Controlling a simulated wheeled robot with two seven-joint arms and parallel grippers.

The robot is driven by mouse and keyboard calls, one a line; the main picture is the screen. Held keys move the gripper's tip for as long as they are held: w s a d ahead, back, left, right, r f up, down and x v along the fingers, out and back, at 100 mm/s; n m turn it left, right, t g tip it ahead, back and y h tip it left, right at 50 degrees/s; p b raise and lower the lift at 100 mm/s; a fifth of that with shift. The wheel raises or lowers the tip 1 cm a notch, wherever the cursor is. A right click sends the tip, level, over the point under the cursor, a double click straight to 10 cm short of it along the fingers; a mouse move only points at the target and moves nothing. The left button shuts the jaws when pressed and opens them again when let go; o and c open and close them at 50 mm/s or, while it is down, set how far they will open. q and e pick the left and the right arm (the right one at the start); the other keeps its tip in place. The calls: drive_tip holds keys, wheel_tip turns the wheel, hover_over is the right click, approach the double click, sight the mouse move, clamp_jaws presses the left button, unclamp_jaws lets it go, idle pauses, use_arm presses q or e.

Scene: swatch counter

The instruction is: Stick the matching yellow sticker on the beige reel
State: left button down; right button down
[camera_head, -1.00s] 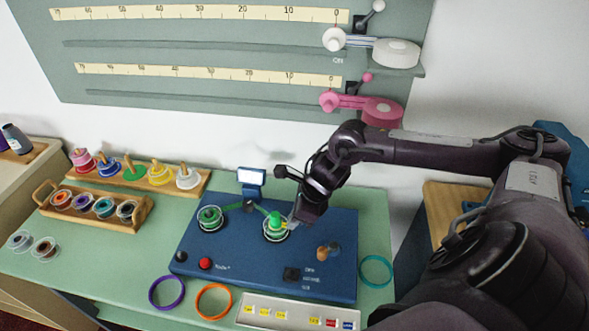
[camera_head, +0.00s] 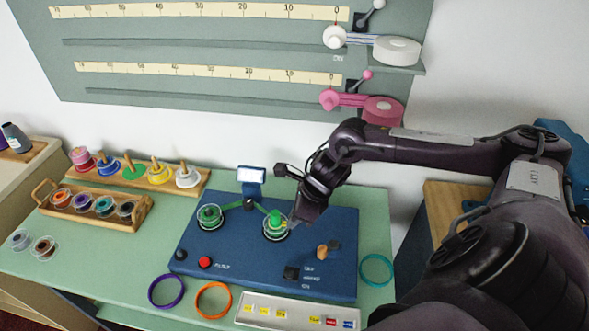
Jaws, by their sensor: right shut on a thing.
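My right gripper (camera_head: 294,221) reaches in from the right and is shut, its tips beside the green knob on the right spindle of the blue machine. What it holds is too small to make out, though a small yellow patch shows at the tips. A clear-rimmed reel (camera_head: 267,233) sits on that spindle under the knob; its winding looks pale, but I cannot be sure it is beige. The sticker strip (camera_head: 241,322) lies in front, with several yellow stickers (camera_head: 264,311) plus a red and a blue one. My left gripper is not in view.
The blue machine (camera_head: 232,246) carries another reel (camera_head: 209,217) with a green knob at left and a small lit screen (camera_head: 251,175). Purple (camera_head: 152,301), orange (camera_head: 200,311) and teal (camera_head: 364,280) rings lie around it. A wooden reel tray (camera_head: 97,222) and colored spools stand left.

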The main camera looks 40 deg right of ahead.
drive_tip(key=shift+s+f, duration=0.1)
idle(0.3)
drive_tip(key=c, duration=1.4)
unclamp_jaws()
wheel_tip(320, 180, up, 7)
drive_tip(key=p, duration=0.4)
